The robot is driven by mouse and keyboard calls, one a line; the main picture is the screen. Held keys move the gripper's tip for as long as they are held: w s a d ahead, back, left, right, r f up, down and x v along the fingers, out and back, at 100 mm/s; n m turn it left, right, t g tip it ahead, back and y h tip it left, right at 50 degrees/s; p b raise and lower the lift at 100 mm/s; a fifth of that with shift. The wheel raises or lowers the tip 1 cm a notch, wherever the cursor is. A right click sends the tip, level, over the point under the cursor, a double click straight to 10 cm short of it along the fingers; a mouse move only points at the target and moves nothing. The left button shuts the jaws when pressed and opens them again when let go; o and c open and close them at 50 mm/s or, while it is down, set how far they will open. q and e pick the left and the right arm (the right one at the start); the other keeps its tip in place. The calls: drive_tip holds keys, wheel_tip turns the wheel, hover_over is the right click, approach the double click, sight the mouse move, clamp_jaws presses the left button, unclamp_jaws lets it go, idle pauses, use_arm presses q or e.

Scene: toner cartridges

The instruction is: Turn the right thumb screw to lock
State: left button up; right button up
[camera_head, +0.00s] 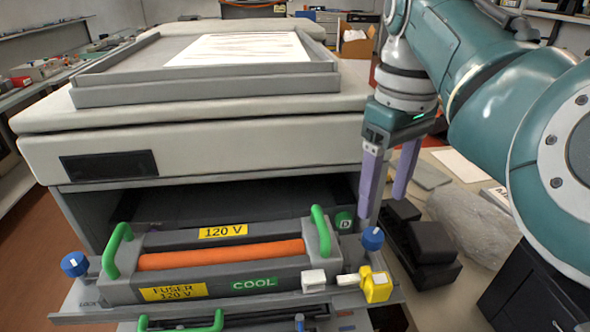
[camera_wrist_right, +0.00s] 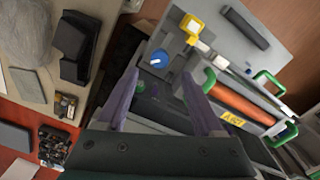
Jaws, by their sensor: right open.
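The right thumb screw (camera_head: 372,239) is a blue knob at the right end of the pulled-out fuser drawer. It also shows in the right wrist view (camera_wrist_right: 159,58), with a small pale mark on it. The left thumb screw (camera_head: 75,264) is a similar blue knob at the drawer's left end. The fuser unit (camera_head: 118,292) has an orange roller, green handles and yellow labels. My right gripper (camera_head: 380,208) is open and empty, its purple fingers pointing down just above the right thumb screw, apart from it. My left gripper is not in view.
A yellow connector (camera_head: 377,287) with a white plug sits just in front of the right thumb screw. The printer body (camera_head: 230,150) stands behind the drawer. Black blocks (camera_head: 428,245) and a grey rock-like lump (camera_head: 468,225) lie on the table to the right.

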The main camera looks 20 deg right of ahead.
sight(374, 235)
wheel_tip(374, 235, down, 7)
drive_tip(key=shift+f+b, duration=0.1)
drive_tip(key=shift+b, duration=0.2)
clamp_jaws()
idle(0.5)
